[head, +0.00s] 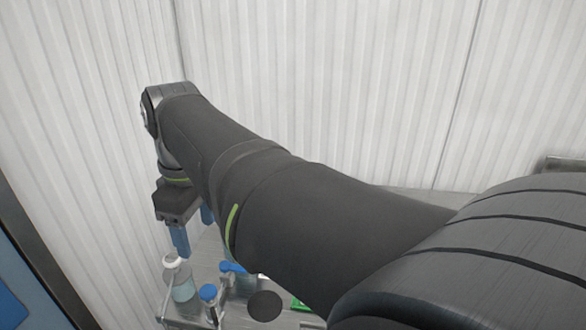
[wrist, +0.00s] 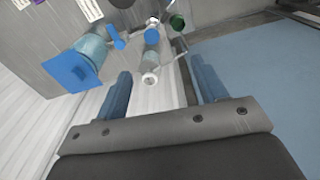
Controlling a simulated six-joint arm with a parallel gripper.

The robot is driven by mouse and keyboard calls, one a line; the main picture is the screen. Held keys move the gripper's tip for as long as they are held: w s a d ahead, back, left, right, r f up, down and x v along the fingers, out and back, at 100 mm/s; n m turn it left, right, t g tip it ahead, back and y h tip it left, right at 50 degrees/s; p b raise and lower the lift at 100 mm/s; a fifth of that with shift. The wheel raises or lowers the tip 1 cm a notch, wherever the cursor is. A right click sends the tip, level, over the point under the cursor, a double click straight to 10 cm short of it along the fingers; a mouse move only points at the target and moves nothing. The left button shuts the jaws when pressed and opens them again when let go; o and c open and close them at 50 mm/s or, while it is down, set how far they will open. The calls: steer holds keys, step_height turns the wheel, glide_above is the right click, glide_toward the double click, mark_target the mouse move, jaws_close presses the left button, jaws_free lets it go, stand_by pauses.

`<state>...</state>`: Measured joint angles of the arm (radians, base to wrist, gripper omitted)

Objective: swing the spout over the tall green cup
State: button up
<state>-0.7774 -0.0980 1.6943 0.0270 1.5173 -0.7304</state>
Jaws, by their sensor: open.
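My gripper (head: 193,227) hangs at the left in the head view, with its two blue fingers pointing down. In the wrist view the gripper (wrist: 160,82) is open, its fingers wide apart and nothing clasped between them. A bit of green (head: 300,303) shows beside my arm in the head view, mostly hidden. A blue piece (head: 233,267) sits on a clear container; I cannot tell whether it is the spout.
A white-capped bottle (head: 178,280) stands below my gripper, with a blue-capped bottle (head: 208,294) to its right. A dark disc (head: 265,306) lies near them. In the wrist view a blue square piece (wrist: 72,72) adjoins a teal container. Corrugated white walls stand close behind.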

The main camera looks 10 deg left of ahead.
mark_target(213, 311)
steer(key=shift+s+f+m, duration=0.1)
steer(key=shift+f+m, duration=0.35)
steer(key=shift+m, duration=0.25)
steer(key=c, duration=0.3)
steer(key=f+m, duration=0.1)
steer(key=m, duration=0.1)
steer(key=f+m, duration=0.2)
steer(key=m, duration=0.1)
steer(key=shift+s, duration=0.4)
steer(key=c, duration=0.3)
steer(key=f+m, duration=0.1)
steer(key=f, duration=0.5)
steer(key=f+m, duration=0.1)
steer(key=f, duration=0.5)
steer(key=f+m, duration=0.1)
steer(key=f, duration=0.6)
steer(key=shift+s+f+m, duration=0.1)
steer(key=shift+s+m, duration=0.15)
steer(key=shift+m, duration=0.15)
steer(key=shift+c, duration=0.3)
jaws_close()
